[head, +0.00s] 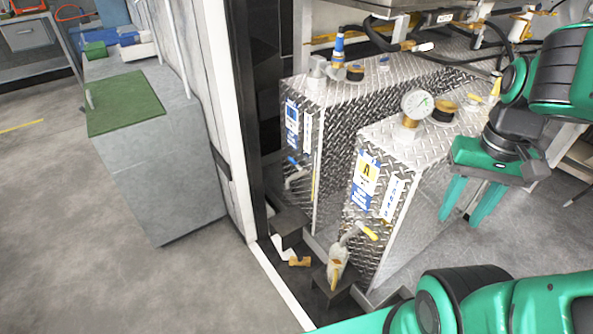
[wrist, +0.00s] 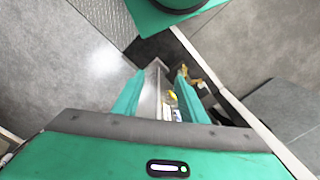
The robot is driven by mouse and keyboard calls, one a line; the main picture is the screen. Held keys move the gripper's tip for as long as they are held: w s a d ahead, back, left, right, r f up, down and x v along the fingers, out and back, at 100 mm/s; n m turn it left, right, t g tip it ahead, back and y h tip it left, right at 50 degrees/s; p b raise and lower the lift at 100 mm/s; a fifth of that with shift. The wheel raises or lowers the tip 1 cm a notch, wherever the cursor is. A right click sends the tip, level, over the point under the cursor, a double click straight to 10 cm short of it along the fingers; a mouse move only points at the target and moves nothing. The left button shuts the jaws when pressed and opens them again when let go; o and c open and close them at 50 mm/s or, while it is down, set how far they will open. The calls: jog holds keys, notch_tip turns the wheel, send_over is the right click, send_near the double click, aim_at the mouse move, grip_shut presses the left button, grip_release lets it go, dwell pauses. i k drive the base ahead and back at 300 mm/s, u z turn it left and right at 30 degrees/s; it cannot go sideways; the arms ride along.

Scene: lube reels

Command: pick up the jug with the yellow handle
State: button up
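A pale jug (head: 338,258) stands low down in the head view, on a small dark step below the spigot of the nearer tank. A yellow-brown part, perhaps its handle, shows on its lower front. My gripper (head: 470,203) is up to the right of that tank, fingers pointing down, apart and empty. It is well away from the jug. In the wrist view the fingers of my gripper (wrist: 160,85) are spread, with a tank edge and a yellow bit beyond them. I cannot make out the jug for certain there.
The nearer tank (head: 425,165) and farther tank (head: 330,110) are diamond plate. The nearer tank carries a gauge (head: 417,104) and a yellow valve lever (head: 368,232). A small yellow-brown piece (head: 300,262) lies left of the jug. A grey cabinet (head: 160,165) stands left; open floor lies before it.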

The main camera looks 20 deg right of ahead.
aim_at(339, 257)
jog(key=z, duration=0.25)
jog(key=k, duration=0.95)
jog(key=u, duration=0.25)
